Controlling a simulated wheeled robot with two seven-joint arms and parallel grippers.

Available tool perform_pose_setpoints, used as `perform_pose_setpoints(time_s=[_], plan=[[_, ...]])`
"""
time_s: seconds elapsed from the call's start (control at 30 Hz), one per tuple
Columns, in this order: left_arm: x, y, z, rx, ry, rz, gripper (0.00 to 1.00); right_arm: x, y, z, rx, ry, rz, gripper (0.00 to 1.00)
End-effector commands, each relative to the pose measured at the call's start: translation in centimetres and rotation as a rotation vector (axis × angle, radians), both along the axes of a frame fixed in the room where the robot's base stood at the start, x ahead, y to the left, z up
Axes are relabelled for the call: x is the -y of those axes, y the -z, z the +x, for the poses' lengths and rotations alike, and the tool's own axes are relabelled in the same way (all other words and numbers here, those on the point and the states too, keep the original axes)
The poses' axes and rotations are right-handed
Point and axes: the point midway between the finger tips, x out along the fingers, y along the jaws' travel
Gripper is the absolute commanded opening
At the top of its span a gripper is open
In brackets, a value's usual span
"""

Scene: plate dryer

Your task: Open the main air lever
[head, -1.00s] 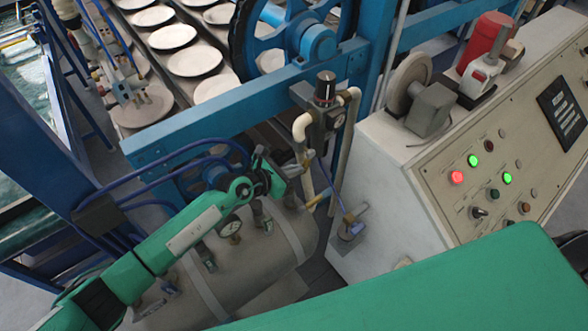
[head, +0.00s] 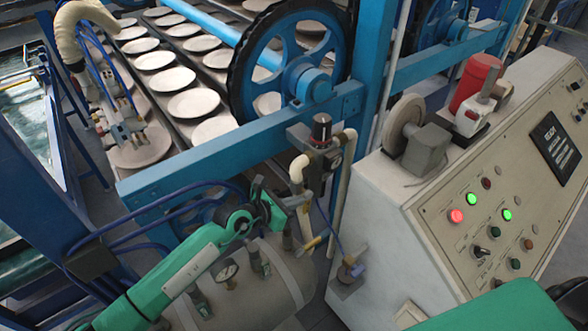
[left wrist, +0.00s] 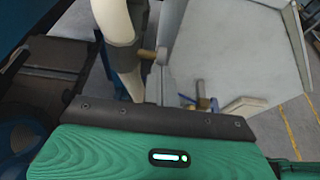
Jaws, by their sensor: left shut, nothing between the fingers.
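The air line is a cream pipe (head: 299,172) under a regulator with a black body and red-ringed knob (head: 321,130). A small yellow lever (head: 312,244) sits low on this line, above the grey tank. A blue-handled valve (head: 352,268) stands to its right, by the cabinet foot. I cannot tell for sure which is the main air lever. My left gripper (head: 303,199) is shut and empty, beside the pipe and above the yellow lever. In the left wrist view the pipe (left wrist: 118,30), a tan knob (left wrist: 153,56) and the blue valve (left wrist: 203,103) show. Contact is unclear.
The control cabinet (head: 380,225) with lit buttons blocks the right side. White plates (head: 194,103) lie on the conveyor behind.

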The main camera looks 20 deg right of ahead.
Motion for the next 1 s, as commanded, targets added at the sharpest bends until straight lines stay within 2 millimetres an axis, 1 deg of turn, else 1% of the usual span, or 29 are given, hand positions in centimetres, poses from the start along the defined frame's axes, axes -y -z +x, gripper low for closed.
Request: perform_pose_setpoints(time_s=[0.03,0.2,0.4,0.5,0.6,0.73,0.83,1.0], plan=[[0.0,-1.3,0.0,0.005,0.001,-0.002,0.0,0.1,0.2,0.0,0.0,0.0,-0.001,0.0],[0.0,-5.4,0.1,0.006,0.001,-0.002,0.0,0.1,1.2,0.0,0.0,0.0,-0.001,0.0],[0.0,-10.1,0.1,0.006,0.0,-0.001,0.0,0.1,2.5,0.0,0.0,0.0,-0.001,0.0],[0.0,-12.0,0.1,0.005,0.0,0.0,0.0,0.1,3.0,0.0,0.0,0.0,-0.001,0.0],[0.0,-13.4,0.1,0.002,0.0,0.0,0.0,0.1,3.4,0.0,0.0,0.0,-0.001,0.0],[0.0,-14.5,0.0,0.001,-0.001,0.0,0.0,0.0,3.6,0.0,0.0,0.0,0.0,0.0],[0.0,-14.9,0.1,0.0,-0.001,0.0,0.0,0.0,3.6,0.0,0.0,0.0,0.001,0.0],[0.0,-14.9,0.0,0.0,-0.001,0.001,0.0,-0.2,3.5,0.2,0.002,0.001,0.003,0.0]])
